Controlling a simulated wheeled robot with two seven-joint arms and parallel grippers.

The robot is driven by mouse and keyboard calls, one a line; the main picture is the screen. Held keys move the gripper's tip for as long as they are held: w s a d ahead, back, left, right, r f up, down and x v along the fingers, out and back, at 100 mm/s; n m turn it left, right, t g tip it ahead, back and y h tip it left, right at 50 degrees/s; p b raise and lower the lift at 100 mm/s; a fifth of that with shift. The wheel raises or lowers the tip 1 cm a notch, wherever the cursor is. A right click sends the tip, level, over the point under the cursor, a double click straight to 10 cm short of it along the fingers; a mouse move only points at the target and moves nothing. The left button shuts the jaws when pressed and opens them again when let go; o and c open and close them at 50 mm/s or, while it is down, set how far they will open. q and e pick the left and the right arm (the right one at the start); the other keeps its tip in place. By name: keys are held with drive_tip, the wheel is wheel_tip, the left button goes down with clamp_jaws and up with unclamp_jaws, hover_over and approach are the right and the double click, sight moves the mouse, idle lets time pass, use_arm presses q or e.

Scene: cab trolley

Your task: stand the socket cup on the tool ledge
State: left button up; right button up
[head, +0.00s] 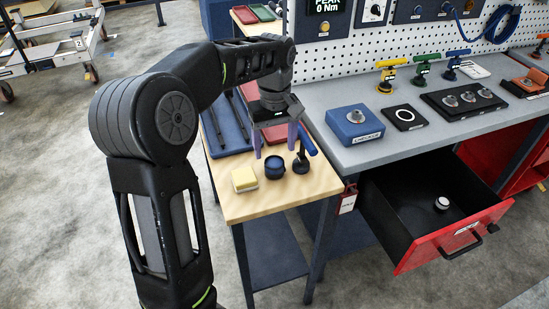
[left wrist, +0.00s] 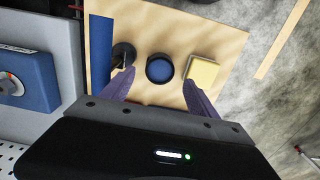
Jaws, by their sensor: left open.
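A dark blue round cup (head: 275,167), which I take for the socket cup, stands upright on the light wooden side table (head: 275,205). In the left wrist view the cup (left wrist: 159,69) shows from above, between the fingertips and just past them. My left gripper (head: 274,146) is open and empty above the cup, its purple fingers pointing down, apart from it. Its fingers also show in the left wrist view (left wrist: 158,80). I cannot tell which surface is the tool ledge. My right gripper is not in view.
A blue tray (head: 226,128) is behind. The grey workbench (head: 370,168) carries several fixtures; its red-fronted drawer (head: 440,243) is open.

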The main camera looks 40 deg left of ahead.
sight(274, 162)
use_arm(q)
wheel_tip(274, 162, up, 6)
drive_tip(key=shift+f, duration=0.2)
drive_tip(key=shift+c, duration=0.3)
